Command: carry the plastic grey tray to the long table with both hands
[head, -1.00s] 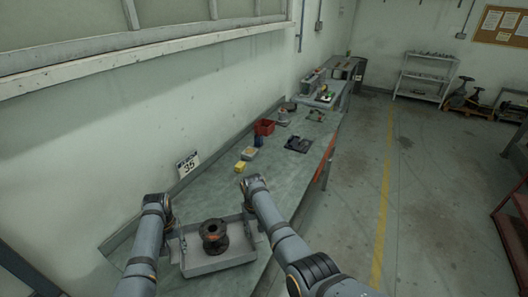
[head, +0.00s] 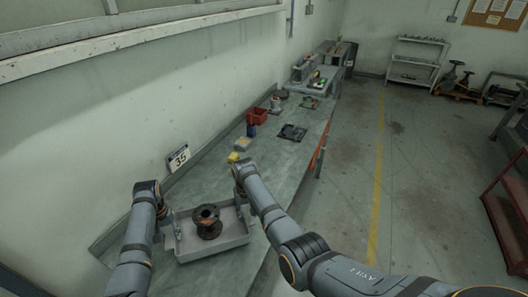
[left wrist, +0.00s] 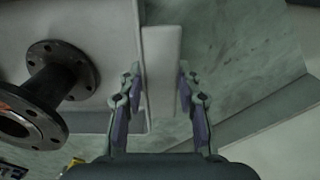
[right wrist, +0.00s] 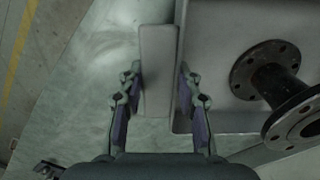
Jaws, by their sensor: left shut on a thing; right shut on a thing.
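The grey tray (head: 222,251) is level at the near end of the long table (head: 262,190). I cannot tell whether it rests on the top or hangs just above it. A dark flanged pipe piece (head: 207,222) stands upright inside it. My left gripper (left wrist: 160,82) is shut on the tray's left side plate (left wrist: 161,45). My right gripper (right wrist: 159,82) is shut on the right side plate (right wrist: 158,45). In the head view the fingertips are mostly hidden at the tray's two sides. The pipe piece also shows in the left wrist view (left wrist: 60,75) and the right wrist view (right wrist: 270,75).
A number 35 sign (head: 178,158) leans at the wall. Open floor lies right, with a red cart (head: 507,220) at the edge.

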